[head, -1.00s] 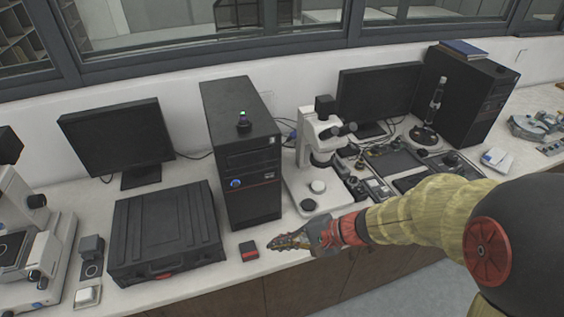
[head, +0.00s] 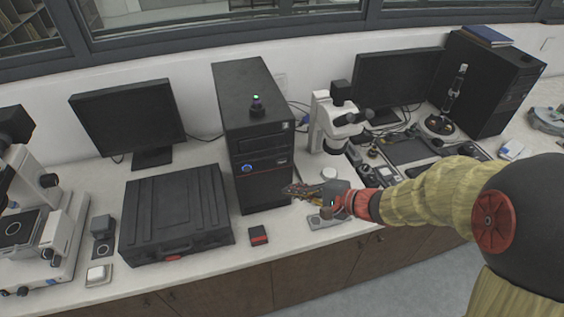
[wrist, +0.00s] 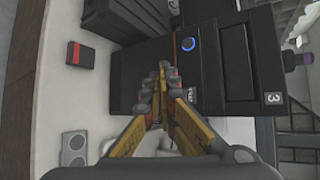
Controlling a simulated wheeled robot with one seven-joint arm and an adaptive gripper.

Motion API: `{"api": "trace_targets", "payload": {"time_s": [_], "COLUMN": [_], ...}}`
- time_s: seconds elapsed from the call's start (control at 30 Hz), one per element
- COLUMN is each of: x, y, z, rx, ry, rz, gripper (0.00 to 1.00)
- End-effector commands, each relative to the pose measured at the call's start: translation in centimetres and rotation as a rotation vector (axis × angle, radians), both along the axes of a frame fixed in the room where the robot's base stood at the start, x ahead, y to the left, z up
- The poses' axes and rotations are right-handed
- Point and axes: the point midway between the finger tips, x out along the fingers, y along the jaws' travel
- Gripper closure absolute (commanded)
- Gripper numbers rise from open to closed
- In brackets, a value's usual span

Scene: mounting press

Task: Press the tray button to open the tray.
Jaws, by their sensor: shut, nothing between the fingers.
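I cannot tell which part is the tray button. The panel looks flush, with no tray sticking out. My gripper (head: 285,190) is shut and empty, in front of the tower's lower right front. In the wrist view my fingertips (wrist: 165,70) overlap the lower front; contact cannot be told.
A black case (head: 175,212) lies left of the tower. A small red-and-black box (head: 258,235) lies before it. A white microscope (head: 330,125) stands to the right, and a small grey two-button piece (head: 325,220) lies below my gripper. Monitors stand behind.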

Motion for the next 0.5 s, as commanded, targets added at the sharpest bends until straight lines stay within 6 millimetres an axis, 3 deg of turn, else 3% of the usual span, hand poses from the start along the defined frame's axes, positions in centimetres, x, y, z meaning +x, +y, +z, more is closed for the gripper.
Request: {"api": "trace_targets", "payload": {"time_s": [0.5], "x": [6.1], "y": [1.8], "z": [-0.1], "rx": [-0.001], "ry": [-0.002], "rz": [0.002], "gripper": [1.0]}}
